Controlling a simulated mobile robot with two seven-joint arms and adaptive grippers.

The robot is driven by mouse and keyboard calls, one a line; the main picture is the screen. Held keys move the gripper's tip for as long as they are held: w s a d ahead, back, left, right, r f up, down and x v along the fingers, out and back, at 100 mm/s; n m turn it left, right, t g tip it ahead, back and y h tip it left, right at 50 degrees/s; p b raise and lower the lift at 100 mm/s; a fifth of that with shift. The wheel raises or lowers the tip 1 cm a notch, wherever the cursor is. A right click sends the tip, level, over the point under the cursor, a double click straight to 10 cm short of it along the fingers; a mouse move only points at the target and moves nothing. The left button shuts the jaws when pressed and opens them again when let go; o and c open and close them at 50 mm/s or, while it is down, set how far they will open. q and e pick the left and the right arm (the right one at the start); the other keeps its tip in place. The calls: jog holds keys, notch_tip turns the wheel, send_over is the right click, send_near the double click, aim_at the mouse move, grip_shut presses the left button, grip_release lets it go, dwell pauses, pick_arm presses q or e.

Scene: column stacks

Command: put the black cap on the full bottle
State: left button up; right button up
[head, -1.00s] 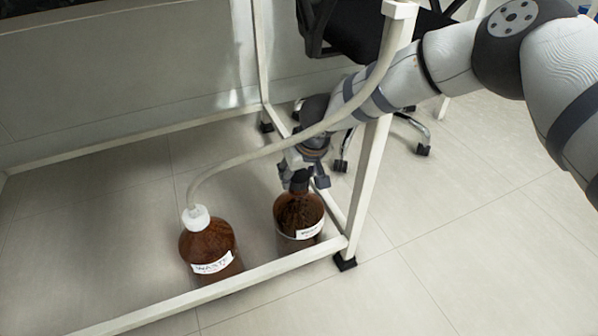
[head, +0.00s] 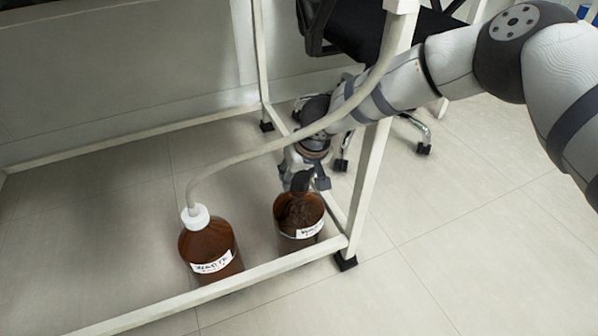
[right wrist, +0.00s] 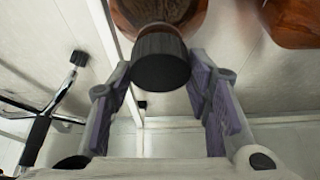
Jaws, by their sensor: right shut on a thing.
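Two brown bottles stand on the floor inside the white frame in the head view. The left bottle (head: 212,244) has a white cap with a pale hose and a label that seems to read WASTE. The right bottle (head: 289,238) has a white label I cannot read clearly. My right gripper (head: 301,182) is over its top, shut on the black cap (right wrist: 161,62). In the right wrist view the cap is between the purple finger pads, at the neck of the brown bottle (right wrist: 160,10). I cannot tell whether it is seated. My left gripper is not in view.
The white frame's leg (head: 368,190) and lower bar (head: 290,263) stand close to the right bottle. The hose (head: 270,147) passes over my right wrist area. A black wheeled chair (head: 350,35) is behind. The floor on the right is clear.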

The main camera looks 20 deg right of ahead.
jog(key=shift+f+b, duration=0.3)
jog(key=shift+f, duration=0.2)
dwell(0.3)
jog(key=o, duration=0.9)
jog(key=v, duration=1.2)
